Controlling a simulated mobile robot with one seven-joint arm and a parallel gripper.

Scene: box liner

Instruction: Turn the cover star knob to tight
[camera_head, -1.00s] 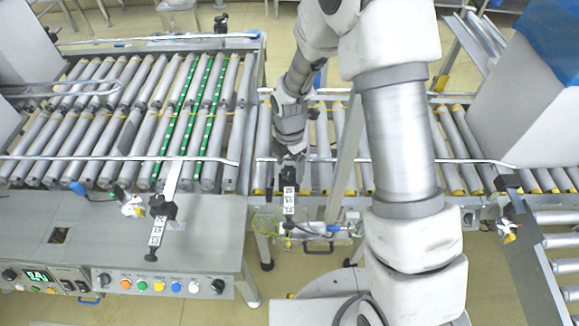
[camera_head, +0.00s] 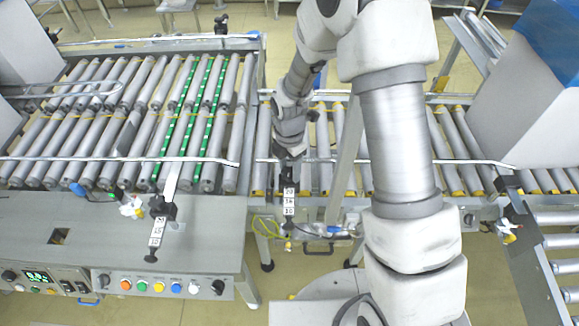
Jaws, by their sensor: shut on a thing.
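My gripper (camera_head: 289,160) points down at the near rail of the right-hand conveyor, left of my upright arm. It is shut on a small dark part there, which I take to be the cover star knob. The fingers and wrist hide most of that part, so its angle cannot be read. Just below it hangs a white number scale (camera_head: 289,202) with a black end. A similar black clamp (camera_head: 162,208) with a white scale (camera_head: 157,232) stands on the grey panel to the left.
A roller conveyor (camera_head: 120,115) with green strips fills the left. A control panel (camera_head: 170,286) with coloured buttons is at the front left. A guard rail (camera_head: 120,158) runs across in front of the rollers. A large grey box (camera_head: 525,105) stands at the right.

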